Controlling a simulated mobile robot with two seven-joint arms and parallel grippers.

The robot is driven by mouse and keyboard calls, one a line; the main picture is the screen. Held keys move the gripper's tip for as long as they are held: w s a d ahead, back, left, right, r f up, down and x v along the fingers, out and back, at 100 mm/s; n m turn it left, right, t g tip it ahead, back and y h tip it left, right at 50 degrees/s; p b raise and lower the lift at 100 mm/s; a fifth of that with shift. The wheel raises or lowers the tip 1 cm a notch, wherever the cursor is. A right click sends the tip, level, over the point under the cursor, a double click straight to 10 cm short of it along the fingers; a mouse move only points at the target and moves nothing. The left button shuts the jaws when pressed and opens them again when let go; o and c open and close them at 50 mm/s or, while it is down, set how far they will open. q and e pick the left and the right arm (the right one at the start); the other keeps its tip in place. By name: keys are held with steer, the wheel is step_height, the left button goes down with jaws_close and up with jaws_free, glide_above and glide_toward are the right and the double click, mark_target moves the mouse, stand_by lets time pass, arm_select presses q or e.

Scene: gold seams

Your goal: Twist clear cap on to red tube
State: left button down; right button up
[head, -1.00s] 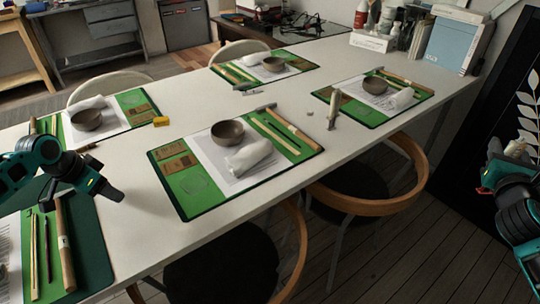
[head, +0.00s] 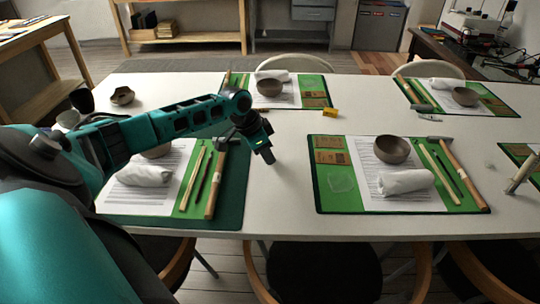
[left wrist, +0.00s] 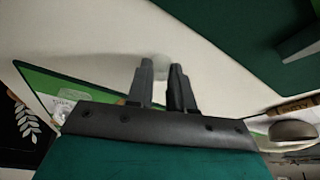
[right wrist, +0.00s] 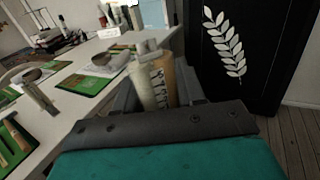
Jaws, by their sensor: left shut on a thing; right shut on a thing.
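My left gripper (head: 267,154) is over the white table between two place settings, pointing down. In the left wrist view its dark fingers (left wrist: 161,78) are close together on a small, pale, see-through thing (left wrist: 160,64), which looks like the clear cap; its outline is faint. My right gripper (right wrist: 158,88) is out of the head view. In the right wrist view it is shut on an upright, pale tan tube (right wrist: 153,84) with dark lettering and a whitish top. I see no clear red on it. The two held things are far apart.
Green mats (head: 332,203) carry bowls (head: 392,149), rolled white cloths (head: 405,182) and wooden tools. Another pale tube (head: 521,173) stands at the table's right. Chairs (head: 310,270) line the front edge.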

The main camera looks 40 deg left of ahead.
arm_select(q)
steer(key=shift+r, duration=0.1)
stand_by(0.3)
